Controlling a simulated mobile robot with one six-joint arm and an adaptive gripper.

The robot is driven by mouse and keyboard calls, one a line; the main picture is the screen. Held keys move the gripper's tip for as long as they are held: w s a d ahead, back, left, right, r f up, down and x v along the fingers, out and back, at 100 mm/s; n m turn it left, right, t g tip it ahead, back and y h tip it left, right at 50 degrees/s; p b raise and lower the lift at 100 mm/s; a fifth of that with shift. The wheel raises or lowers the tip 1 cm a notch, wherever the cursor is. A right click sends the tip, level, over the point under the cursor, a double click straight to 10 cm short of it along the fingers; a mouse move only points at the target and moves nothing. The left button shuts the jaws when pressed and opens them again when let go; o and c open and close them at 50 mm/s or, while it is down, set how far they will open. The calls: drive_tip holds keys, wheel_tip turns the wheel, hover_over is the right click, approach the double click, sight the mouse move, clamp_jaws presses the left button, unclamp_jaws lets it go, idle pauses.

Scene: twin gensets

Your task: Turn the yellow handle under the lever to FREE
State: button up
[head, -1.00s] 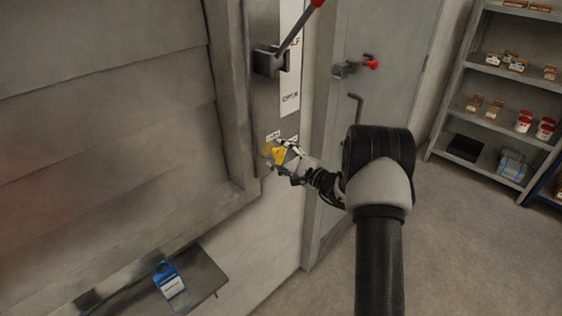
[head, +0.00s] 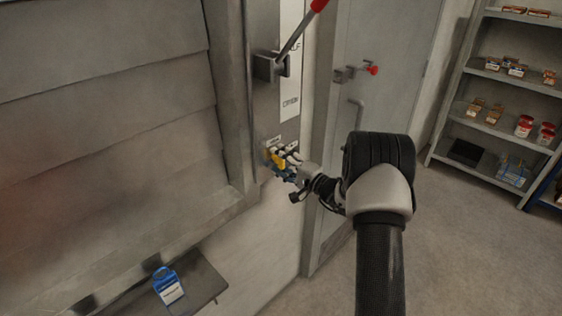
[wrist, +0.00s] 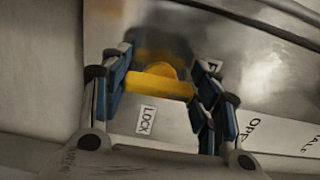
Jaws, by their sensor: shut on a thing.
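The yellow handle (head: 277,157) is on the metal panel below the lever (head: 292,40), which has a red grip. In the wrist view the yellow handle (wrist: 160,86) is a bar with a round hub, lying nearly crosswise in the picture. My gripper (wrist: 162,82) is shut on it, with one blue-padded finger at each end. It also shows at the panel in the head view (head: 283,163). A LOCK label (wrist: 146,120) sits below the bar. Another label (wrist: 213,65), showing an F, is mostly hidden behind the right finger.
A grey door (head: 385,110) with a red-tipped latch (head: 372,70) is right of the panel.

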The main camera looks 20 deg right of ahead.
idle(0.3)
drive_tip(key=o, duration=1.1)
drive_tip(key=v, duration=1.2)
